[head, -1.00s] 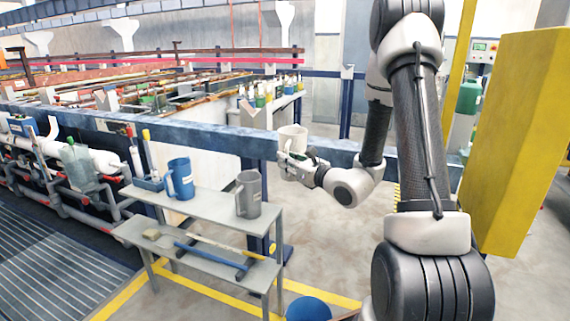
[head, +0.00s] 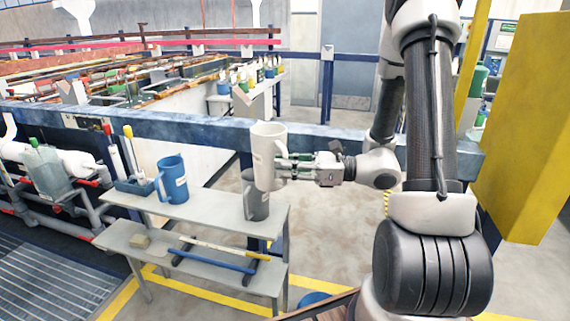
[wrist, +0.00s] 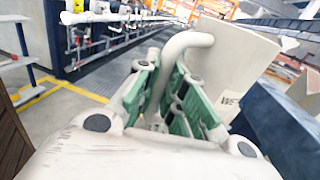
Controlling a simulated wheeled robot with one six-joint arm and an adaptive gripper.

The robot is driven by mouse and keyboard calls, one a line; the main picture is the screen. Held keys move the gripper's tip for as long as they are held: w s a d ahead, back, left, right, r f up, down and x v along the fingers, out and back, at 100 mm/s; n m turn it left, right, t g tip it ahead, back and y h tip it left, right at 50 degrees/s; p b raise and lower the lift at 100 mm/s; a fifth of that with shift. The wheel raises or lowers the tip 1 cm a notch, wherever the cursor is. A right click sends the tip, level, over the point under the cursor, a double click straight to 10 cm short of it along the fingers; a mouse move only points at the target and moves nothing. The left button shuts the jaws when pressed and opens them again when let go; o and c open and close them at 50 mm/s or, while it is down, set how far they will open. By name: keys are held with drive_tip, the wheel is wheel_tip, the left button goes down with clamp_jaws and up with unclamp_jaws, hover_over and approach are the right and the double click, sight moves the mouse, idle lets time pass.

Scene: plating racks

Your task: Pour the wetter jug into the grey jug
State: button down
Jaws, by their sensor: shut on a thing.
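A cream jug (head: 267,150) is held upright by my gripper (head: 285,165) in the head view. In the wrist view the fingers (wrist: 172,95) are closed around the handle of the cream jug (wrist: 240,62), and the start of a label, "WE", shows on its side. The grey jug (head: 258,204) stands upright on the right end of the shelf's top. The cream jug hangs above and in front of it in the picture and hides its upper part. The insides of both jugs are hidden.
A blue jug (head: 172,180) stands left of the grey jug on the grey shelf (head: 215,212), beside a blue tray (head: 138,186) with upright tools. A blue beam (head: 330,138) runs behind the shelf. A yellow cabinet (head: 525,130) stands at right.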

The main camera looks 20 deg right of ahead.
sight(270, 164)
drive_tip(key=shift+w+a+r+m+h, duration=0.1)
drive_tip(key=shift+w+r+m+h, duration=0.1)
drive_tip(key=shift+w, duration=0.2)
drive_tip(key=shift+w+a+r+m+h, duration=0.1)
drive_tip(key=shift+w+m, duration=0.1)
drive_tip(key=shift+w, duration=0.15)
drive_tip(key=shift+w+a+r+m+g+h, duration=0.1)
drive_tip(key=shift+w+r+m+g+h, duration=0.15)
drive_tip(key=shift+w+m, duration=0.25)
drive_tip(key=shift+w+r+m+g+h, duration=0.15)
drive_tip(key=shift+w+m+g, duration=0.15)
drive_tip(key=shift+w, duration=0.4)
wheel_tip(270, 164, down, 2)
drive_tip(key=shift+s+f+m, duration=0.1)
drive_tip(key=shift+m, duration=0.2)
wheel_tip(270, 164, down, 3)
drive_tip(key=shift+s+f+m+g+h, duration=0.15)
drive_tip(key=shift+m+g+h, duration=0.3)
drive_tip(key=shift+m+h, duration=0.05)
